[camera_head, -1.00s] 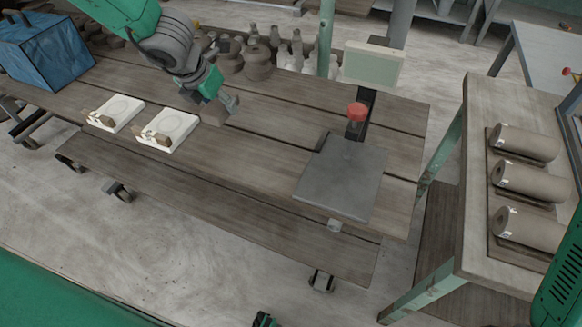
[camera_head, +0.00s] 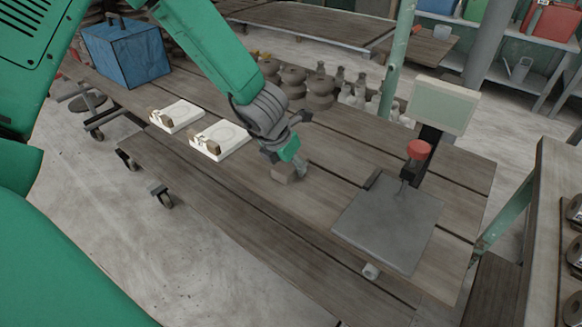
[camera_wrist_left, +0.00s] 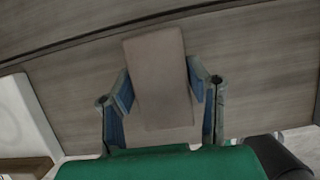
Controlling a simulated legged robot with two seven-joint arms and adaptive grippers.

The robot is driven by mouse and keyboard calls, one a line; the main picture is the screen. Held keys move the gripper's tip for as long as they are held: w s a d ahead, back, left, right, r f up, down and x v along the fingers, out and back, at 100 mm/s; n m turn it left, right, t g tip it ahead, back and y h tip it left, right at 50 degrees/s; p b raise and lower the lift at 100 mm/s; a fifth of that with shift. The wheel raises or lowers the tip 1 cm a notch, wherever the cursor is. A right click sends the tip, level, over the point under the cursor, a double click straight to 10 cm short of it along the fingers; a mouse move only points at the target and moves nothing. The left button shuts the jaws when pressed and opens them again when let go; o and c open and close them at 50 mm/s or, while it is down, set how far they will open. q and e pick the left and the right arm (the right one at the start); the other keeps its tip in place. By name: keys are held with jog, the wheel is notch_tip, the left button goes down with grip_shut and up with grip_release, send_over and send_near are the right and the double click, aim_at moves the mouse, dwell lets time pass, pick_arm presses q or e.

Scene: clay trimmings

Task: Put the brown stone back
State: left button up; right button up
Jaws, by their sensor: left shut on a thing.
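The brown stone (camera_head: 284,172) is a grey-brown rectangular block. My left gripper (camera_head: 291,170) is shut on it, over the middle of the wooden table (camera_head: 335,190). In the left wrist view the stone (camera_wrist_left: 157,75) sits between the two fingers (camera_wrist_left: 160,105), with its long side pointing away from the palm. I cannot tell whether it touches the table. Two white slabs, one on the left (camera_head: 186,117) and one nearer (camera_head: 233,138), lie left of the gripper with small brown pieces on them. My right gripper is not in view.
A scale with a grey plate (camera_head: 388,222), red knob (camera_head: 418,150) and pale display (camera_head: 442,105) stands to the right. Grey-brown pots (camera_head: 320,92) and bottles line the far edge. A blue box (camera_head: 126,52) stands at the far left. The table between gripper and scale is bare.

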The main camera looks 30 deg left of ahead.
pick_arm(q)
jog(key=shift+a, duration=0.3)
jog(key=o, duration=1.2)
jog(key=shift+a+f, duration=0.15)
jog(key=shift+a, duration=0.1)
jog(key=shift+d, duration=0.1)
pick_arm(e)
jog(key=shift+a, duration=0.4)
pick_arm(q)
jog(key=shift+d, duration=0.15)
jog(key=shift+d+r, duration=0.1)
jog(key=shift+r, duration=0.35)
jog(key=p+v, duration=0.1)
jog(key=v, duration=0.4)
jog(key=p+v, duration=0.2)
jog(key=v, duration=0.3)
jog(key=shift+s+a+r+p, duration=0.25)
jog(key=shift+p, duration=0.05)
jog(key=shift+s+d+r, duration=0.1)
jog(key=shift+s+r, duration=0.1)
jog(key=shift+r, duration=0.15)
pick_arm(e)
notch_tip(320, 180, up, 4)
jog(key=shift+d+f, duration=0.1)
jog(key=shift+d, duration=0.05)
